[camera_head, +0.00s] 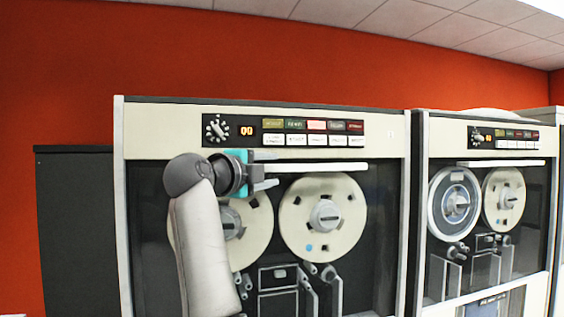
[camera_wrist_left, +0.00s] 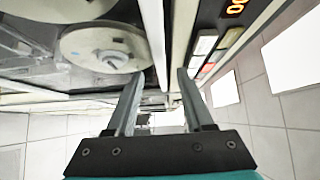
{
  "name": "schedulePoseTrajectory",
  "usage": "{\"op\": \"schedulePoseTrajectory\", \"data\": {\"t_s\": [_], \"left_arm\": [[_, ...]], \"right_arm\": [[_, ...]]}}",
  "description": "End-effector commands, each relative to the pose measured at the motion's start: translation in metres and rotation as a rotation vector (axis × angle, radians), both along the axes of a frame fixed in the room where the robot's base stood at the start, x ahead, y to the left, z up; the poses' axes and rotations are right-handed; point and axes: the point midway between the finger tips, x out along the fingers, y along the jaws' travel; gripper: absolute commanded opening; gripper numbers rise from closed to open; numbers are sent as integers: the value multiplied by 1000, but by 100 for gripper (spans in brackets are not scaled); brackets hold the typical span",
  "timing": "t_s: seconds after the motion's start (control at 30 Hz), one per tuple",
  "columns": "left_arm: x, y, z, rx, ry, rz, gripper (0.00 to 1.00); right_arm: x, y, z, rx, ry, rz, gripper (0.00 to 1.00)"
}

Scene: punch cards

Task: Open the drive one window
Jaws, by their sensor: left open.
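Drive one (camera_head: 118,200) is the large tape cabinet on the left in the head view, with two cream reels behind its window (camera_head: 265,188). A long white bar (camera_head: 325,167) runs along the window's top, below the button panel. My left gripper (camera_head: 271,169) is open at the bar's left part, one finger above and one below it. In the left wrist view the white bar (camera_wrist_left: 153,35) passes between the open fingers (camera_wrist_left: 161,75); I cannot tell whether either touches it. The gripper and arm hide part of the left reel. My right gripper is not in view.
A button panel (camera_head: 312,132) with a dial and orange digits sits just above the bar. A second tape drive (camera_head: 425,200) stands close on the right. A dark cabinet (camera_head: 75,230) stands on the left, before a red wall.

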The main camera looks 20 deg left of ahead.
Motion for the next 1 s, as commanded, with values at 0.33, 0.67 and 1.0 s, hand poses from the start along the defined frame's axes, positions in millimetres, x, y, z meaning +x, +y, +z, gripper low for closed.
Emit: {"op": "schedulePoseTrajectory", "data": {"t_s": [0.33,0.67,1.0], "left_arm": [[43,-9,2,-2,1,-1,52],[54,-11,0,0,0,0,52],[53,-11,0,0,0,0,34]], "right_arm": [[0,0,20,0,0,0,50],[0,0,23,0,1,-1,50],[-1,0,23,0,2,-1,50]]}}
